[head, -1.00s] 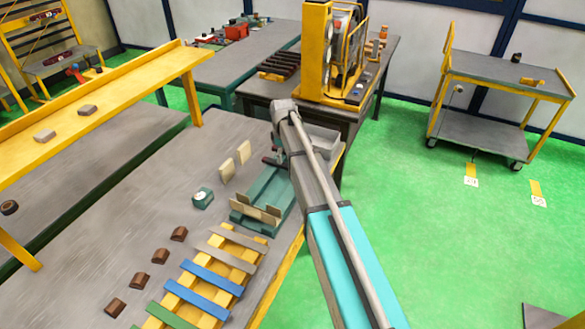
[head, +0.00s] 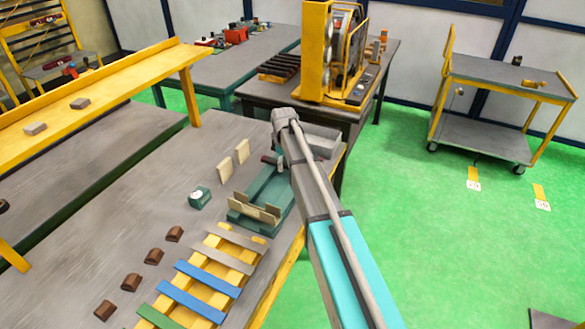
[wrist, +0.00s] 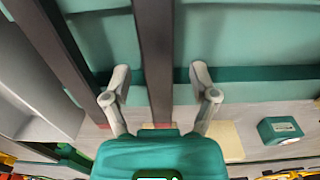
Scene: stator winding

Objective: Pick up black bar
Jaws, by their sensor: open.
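My gripper (wrist: 159,76) is open, its two fingers spread on either side of a long dark bar (wrist: 154,50) in the wrist view. I cannot tell whether the fingers touch this bar or how far above it they are. A second dark bar (wrist: 62,45) runs to the left, outside the fingers. Both lie across a teal fixture (wrist: 225,35). In the head view my arm reaches over this teal fixture (head: 269,193) on the grey bench. There the arm hides the fingers and most of the bars; a small dark end (head: 268,160) shows beside it.
A grey tray (wrist: 30,85) lies left of the bars in the wrist view. A rack of coloured slats (head: 205,280) and several brown blocks (head: 154,256) are nearer.

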